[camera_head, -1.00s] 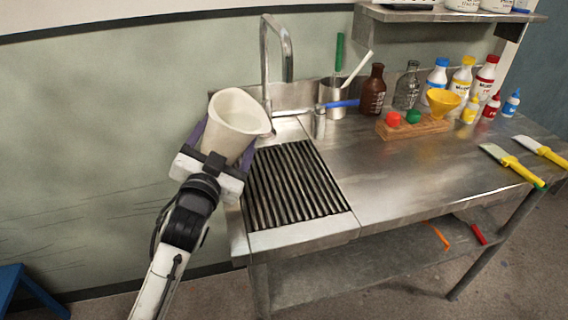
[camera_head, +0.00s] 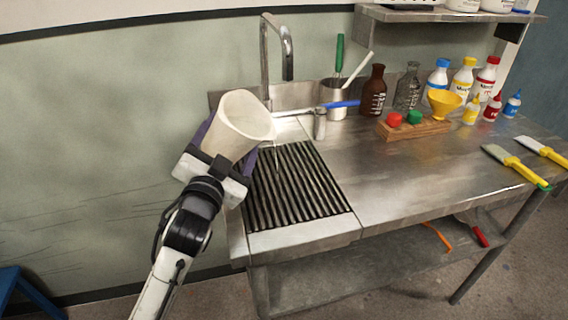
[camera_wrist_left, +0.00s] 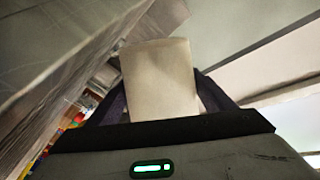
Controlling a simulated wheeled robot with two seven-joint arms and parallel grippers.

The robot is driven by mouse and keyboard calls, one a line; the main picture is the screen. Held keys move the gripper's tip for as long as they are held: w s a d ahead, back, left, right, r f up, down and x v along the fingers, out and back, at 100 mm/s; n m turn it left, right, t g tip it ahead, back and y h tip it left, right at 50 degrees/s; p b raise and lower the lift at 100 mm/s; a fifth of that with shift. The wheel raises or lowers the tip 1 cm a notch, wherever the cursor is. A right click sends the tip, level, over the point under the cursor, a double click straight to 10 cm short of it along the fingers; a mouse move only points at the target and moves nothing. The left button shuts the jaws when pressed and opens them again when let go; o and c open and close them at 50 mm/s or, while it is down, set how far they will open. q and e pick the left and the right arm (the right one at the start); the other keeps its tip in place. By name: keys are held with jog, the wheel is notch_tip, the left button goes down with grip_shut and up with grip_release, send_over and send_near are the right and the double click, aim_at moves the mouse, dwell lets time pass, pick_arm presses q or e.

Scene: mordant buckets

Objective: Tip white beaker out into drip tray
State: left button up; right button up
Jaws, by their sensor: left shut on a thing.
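The white beaker (camera_head: 236,124) is held in my left gripper (camera_head: 226,140) above the left edge of the drip tray. It leans to the right, with its lip toward the tray and tap. A thin pale streak shows below the lip, over the grate. In the left wrist view the beaker's pale wall (camera_wrist_left: 160,80) fills the space between the fingers. The drip tray (camera_head: 300,190) is a dark ribbed grate set in the steel bench. The beaker's contents are hidden. My right gripper is not in view.
A steel tap (camera_head: 288,65) stands right behind the beaker. A steel cup (camera_head: 334,102) with tools, a brown bottle (camera_head: 373,92) and a wooden rack (camera_head: 414,127) with a yellow funnel stand farther right. The bench middle is clear.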

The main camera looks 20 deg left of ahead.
pick_arm(q)
jog(key=shift+d+r+m, duration=0.15)
jog(key=shift+r+m, duration=0.7)
jog(key=shift+m, duration=0.15)
dwell(1.1)
jog(key=shift+f+m+t+h+b, duration=0.2)
jog(key=shift+m+t+h+b, duration=0.15)
jog(key=shift+m, duration=1.55)
dwell(4.0)
